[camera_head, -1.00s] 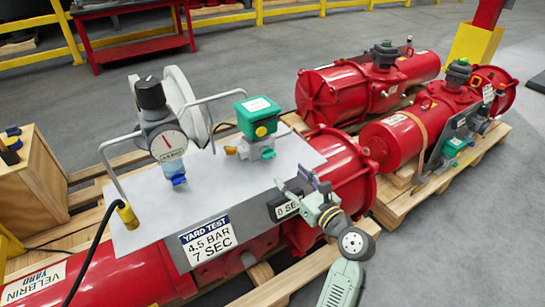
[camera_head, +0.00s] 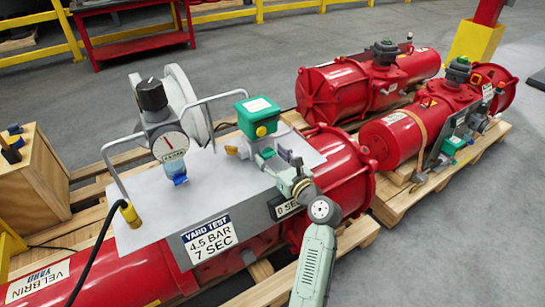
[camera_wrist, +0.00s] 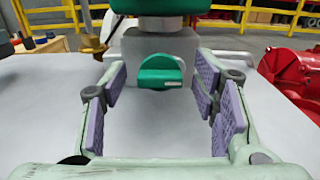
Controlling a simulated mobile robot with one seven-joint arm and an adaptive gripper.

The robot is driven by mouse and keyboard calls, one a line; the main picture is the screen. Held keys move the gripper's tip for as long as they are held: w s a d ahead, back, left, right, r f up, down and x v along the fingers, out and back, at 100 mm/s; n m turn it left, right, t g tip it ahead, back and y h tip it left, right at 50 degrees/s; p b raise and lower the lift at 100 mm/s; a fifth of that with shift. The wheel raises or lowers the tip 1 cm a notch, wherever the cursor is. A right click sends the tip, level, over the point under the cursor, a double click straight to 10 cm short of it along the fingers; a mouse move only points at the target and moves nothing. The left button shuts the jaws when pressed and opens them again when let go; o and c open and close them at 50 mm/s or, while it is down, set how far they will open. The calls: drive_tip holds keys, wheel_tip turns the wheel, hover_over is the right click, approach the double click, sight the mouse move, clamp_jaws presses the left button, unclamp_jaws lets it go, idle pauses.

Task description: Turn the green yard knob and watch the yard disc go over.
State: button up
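The green knob (camera_wrist: 160,72) sits on the front of a grey valve block (camera_wrist: 160,45) in the wrist view. It lies between the purple-padded fingers of my gripper (camera_wrist: 162,88), with clear gaps on both sides, and the fingers do not touch it. In the head view my gripper (camera_head: 276,160) is just in front of the valve below the green box (camera_head: 258,108) with its yellow button, and partly hides it. A large pale disc (camera_head: 186,85) stands on edge behind the regulator; I cannot tell whether it is the yard disc.
A gauge (camera_head: 170,143) with a black-topped regulator and metal loop handles (camera_head: 120,180) stand left on the pale plate (camera_head: 150,220). A "YARD TEST" label (camera_head: 209,240) is on its front. Red actuators (camera_head: 365,88) lie on pallets at right. A wooden crate (camera_head: 35,180) is at left.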

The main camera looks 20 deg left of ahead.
drive_tip(key=c, duration=1)
drive_tip(key=shift+n, duration=0.8)
drive_tip(key=shift+c, duration=0.4)
drive_tip(key=o, duration=1.2)
drive_tip(key=shift+c, duration=0.2)
drive_tip(key=v, duration=1.2)
drive_tip(key=shift+s, duration=0.1)
